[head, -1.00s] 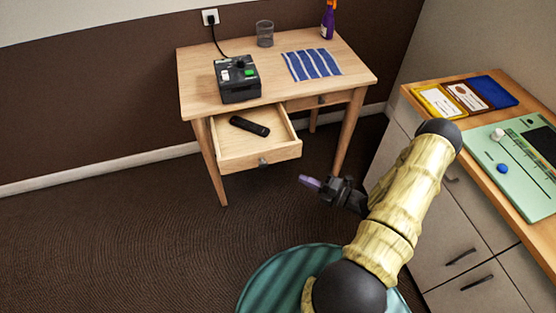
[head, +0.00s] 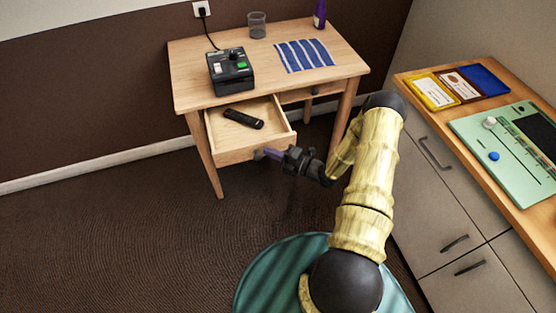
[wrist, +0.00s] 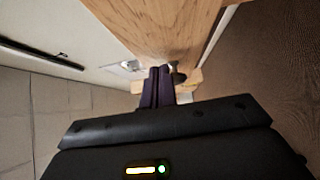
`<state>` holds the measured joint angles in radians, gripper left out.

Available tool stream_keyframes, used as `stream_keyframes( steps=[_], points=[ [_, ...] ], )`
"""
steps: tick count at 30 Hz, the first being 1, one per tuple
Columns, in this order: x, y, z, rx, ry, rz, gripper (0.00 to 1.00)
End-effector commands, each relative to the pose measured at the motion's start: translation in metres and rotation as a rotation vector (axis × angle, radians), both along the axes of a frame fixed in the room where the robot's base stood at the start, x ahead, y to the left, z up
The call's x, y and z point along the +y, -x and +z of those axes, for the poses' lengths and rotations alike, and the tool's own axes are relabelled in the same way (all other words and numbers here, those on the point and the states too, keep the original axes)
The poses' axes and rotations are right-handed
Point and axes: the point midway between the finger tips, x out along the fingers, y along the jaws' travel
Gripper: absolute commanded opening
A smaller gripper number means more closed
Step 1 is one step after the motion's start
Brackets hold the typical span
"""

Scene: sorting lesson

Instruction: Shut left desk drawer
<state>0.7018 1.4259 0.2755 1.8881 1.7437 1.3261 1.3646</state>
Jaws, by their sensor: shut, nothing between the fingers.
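The left desk drawer (head: 236,151) stands pulled out from the wooden desk (head: 187,75), with a black remote (head: 243,119) lying inside. Its small dark knob (head: 259,154) is on the front panel. My gripper (head: 268,153) is shut and empty, its purple fingertips at the drawer front close beside the knob. In the wrist view, the shut fingers (wrist: 158,85) point toward the wooden drawer front (wrist: 165,30), with the dark knob (wrist: 178,77) just right of them. I cannot tell whether the fingers touch the drawer.
A black box with buttons (head: 230,71), a grey cup (head: 257,24), a striped blue cloth (head: 303,55) and a purple bottle (head: 320,14) stand on the desk. The right desk drawer (head: 312,93) looks shut. A cabinet (head: 445,190) stands at the right. Floor is clear at left.

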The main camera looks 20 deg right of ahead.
Motion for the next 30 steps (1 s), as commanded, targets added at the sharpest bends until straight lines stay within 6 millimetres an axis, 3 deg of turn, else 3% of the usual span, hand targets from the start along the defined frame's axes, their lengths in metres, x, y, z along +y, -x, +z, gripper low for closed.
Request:
stream_keyframes(
  steps=[20, 26, 30],
  points=[
    [-0.001, -0.016, -0.001, -0.002, 0.002, 0.0, 0.0],
    [0.001, -0.043, -0.003, -0.004, 0.001, 0.001, 0.0],
    [0.006, -0.072, -0.004, -0.004, 0.001, 0.009, 0.0]
  ],
)
